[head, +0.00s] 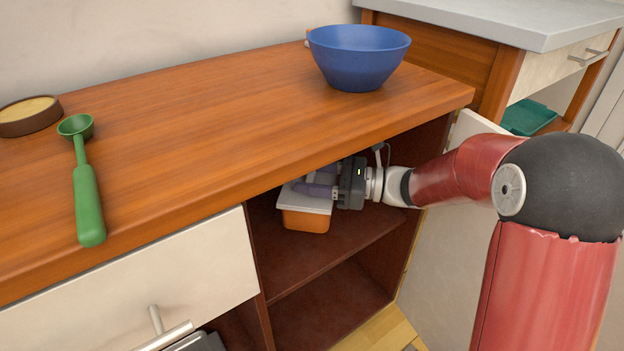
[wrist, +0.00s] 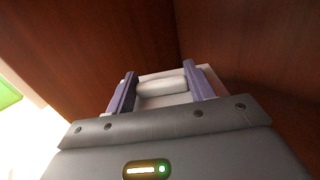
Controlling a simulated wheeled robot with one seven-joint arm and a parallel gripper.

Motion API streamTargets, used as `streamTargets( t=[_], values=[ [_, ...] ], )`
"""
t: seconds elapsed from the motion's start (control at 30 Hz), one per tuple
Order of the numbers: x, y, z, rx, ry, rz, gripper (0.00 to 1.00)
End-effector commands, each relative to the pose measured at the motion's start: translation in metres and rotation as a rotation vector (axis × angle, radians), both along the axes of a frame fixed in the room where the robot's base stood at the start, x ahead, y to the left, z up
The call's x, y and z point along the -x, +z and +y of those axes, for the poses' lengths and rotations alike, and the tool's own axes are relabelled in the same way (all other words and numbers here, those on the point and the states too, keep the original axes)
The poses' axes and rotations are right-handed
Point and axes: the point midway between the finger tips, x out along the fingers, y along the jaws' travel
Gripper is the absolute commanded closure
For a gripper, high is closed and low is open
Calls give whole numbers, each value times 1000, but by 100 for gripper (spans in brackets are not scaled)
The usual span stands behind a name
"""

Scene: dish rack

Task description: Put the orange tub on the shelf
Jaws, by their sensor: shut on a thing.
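The orange tub (head: 306,221) has a pale lid (head: 303,201) and is inside the open cabinet, at the level of the shelf (head: 345,240). My gripper (head: 318,186) reaches in from the right and is shut on the tub's lid side. In the wrist view, the purple fingers of my gripper (wrist: 162,92) stand on either side of the light raised part of the lid (wrist: 162,82). The orange body is hidden in that view. I cannot tell whether the tub's underside touches the shelf.
The wooden countertop (head: 200,130) lies just above my gripper. It bears a blue bowl (head: 360,60), a green scoop (head: 87,190) and a brown round dish (head: 28,117). The open cabinet door (head: 430,260) stands at the right. The lower compartment (head: 330,305) looks empty.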

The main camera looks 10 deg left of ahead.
Motion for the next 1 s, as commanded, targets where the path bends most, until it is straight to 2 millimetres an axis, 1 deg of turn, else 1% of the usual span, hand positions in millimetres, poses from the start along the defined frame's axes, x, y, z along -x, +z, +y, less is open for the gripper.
streamTargets(
  t=[0.1,0.5,0.6,1.0],
  values=[
    [0,-4,-1,-3,-1,-7,90],
    [0,-42,-1,-2,0,-4,90],
    [0,-48,-1,-2,0,-5,90],
    [0,-48,-1,-2,0,-5,90]
  ],
)
